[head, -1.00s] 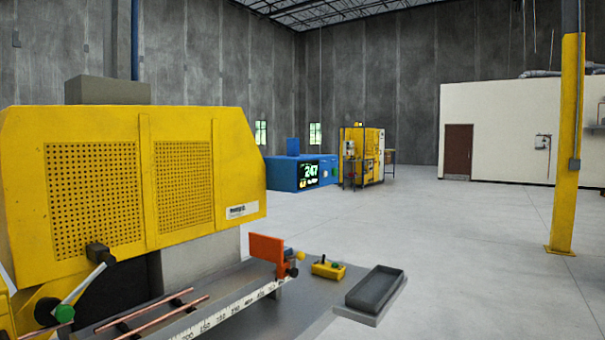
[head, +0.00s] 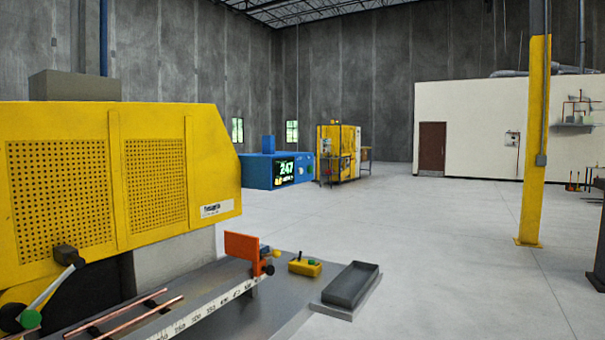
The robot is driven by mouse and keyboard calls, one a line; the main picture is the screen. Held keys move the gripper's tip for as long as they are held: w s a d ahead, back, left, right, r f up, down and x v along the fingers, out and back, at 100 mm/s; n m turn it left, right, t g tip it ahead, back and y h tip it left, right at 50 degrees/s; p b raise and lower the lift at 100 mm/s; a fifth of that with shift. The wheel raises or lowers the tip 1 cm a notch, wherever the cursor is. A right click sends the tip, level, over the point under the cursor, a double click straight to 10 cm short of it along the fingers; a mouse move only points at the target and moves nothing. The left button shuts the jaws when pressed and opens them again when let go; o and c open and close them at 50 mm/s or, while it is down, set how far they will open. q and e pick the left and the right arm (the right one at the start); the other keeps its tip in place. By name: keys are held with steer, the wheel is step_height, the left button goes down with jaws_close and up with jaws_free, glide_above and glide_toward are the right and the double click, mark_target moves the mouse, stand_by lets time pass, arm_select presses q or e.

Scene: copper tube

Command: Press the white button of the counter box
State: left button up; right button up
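The counter box seems to be the blue box (head: 256,173) in the middle distance, left of the picture's centre. Its dark display (head: 285,180) shows 247 in pale digits. On the blue face right of the display is a small pale green spot (head: 309,170). It is too small to tell whether this is a button, and I cannot make out a white button. Neither of my grippers is in view.
A large yellow machine (head: 157,240) fills the near left, with copper tubes (head: 135,317) at its base. A yellow control box (head: 304,267) and a grey tray (head: 350,286) stand at its right end. A yellow pillar (head: 533,150) stands right. Open floor (head: 430,240) lies between.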

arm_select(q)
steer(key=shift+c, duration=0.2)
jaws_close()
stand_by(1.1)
